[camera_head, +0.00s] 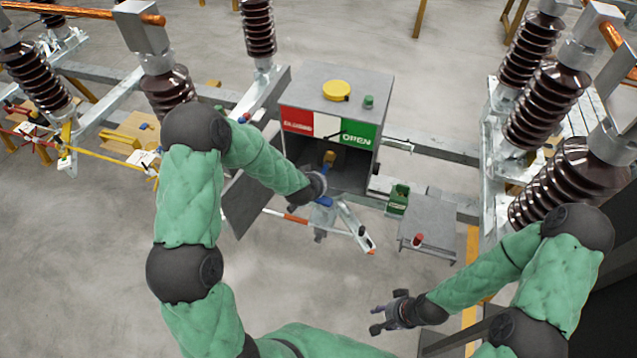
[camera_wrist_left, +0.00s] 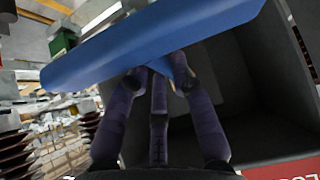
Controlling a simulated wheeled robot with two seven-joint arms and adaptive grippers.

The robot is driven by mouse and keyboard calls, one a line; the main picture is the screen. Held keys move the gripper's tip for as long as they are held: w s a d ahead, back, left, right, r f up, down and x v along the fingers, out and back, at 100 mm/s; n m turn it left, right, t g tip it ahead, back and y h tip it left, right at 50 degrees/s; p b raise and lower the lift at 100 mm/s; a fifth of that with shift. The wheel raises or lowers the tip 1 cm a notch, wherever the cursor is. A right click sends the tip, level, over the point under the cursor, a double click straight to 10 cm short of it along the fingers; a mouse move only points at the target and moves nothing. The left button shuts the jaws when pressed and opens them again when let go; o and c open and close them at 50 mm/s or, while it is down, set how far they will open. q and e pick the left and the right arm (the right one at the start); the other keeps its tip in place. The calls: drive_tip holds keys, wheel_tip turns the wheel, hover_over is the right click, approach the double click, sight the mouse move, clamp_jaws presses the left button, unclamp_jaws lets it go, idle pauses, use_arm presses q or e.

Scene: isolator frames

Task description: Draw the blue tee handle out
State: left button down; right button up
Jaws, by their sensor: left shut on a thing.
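The blue tee handle (camera_wrist_left: 150,45) fills the upper part of the left wrist view, its bar running at a slant. My left gripper (camera_wrist_left: 160,80) is shut on it, with the dark fingers closed at its underside. A blue and yellow part (camera_head: 328,160) shows inside the box. I cannot tell how far the handle's shaft reaches in. My right gripper (camera_head: 380,318) is open and empty, low and right of the box.
A grey door (camera_head: 246,202) hangs open at the box's left. A striped rod (camera_head: 300,220) and a metal lever (camera_head: 354,226) lie below it. A grey shelf with a red knob (camera_head: 418,240) is at the right. Brown insulators (camera_head: 548,105) stand on both sides.

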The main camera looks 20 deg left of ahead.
idle(0.4)
use_arm(q)
drive_tip(key=shift+s+d+f, duration=0.1)
drive_tip(key=shift+s+f, duration=0.05)
drive_tip(key=shift+s, duration=0.95)
drive_tip(key=shift+s+b, duration=0.3)
drive_tip(key=shift+s, duration=2.05)
drive_tip(key=shift+b, duration=0.3)
